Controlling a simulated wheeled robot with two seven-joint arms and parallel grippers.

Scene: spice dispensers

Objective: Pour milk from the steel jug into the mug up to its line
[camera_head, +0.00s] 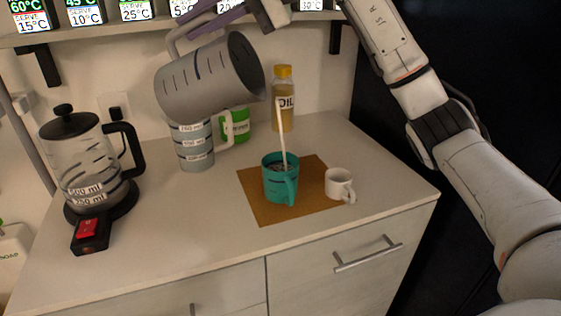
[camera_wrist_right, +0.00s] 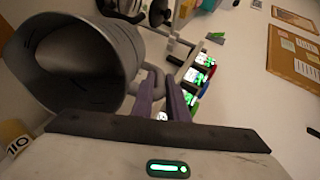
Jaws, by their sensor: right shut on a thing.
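The steel jug (camera_head: 207,76) is tilted to the right in the air above the counter, and it also shows in the right wrist view (camera_wrist_right: 88,70). My right gripper (camera_wrist_right: 165,92) is shut on the jug's handle; in the head view its purple fingers (camera_head: 215,20) are near the top. A thin white stream (camera_head: 281,130) runs from the jug's lip down into the teal mug (camera_head: 281,184). The mug stands upright on a brown mat (camera_head: 255,205). Dark marks show inside the mug; the milk level is hard to tell. My left gripper is out of view.
A small white cup (camera_head: 338,184) stands at the mat's right edge. An oil bottle (camera_head: 283,105), a green container (camera_head: 236,125) and a grey-blue measuring cup (camera_head: 192,148) stand behind. A glass kettle (camera_head: 88,165) is at left. A shelf (camera_head: 100,30) runs above. The front counter is clear.

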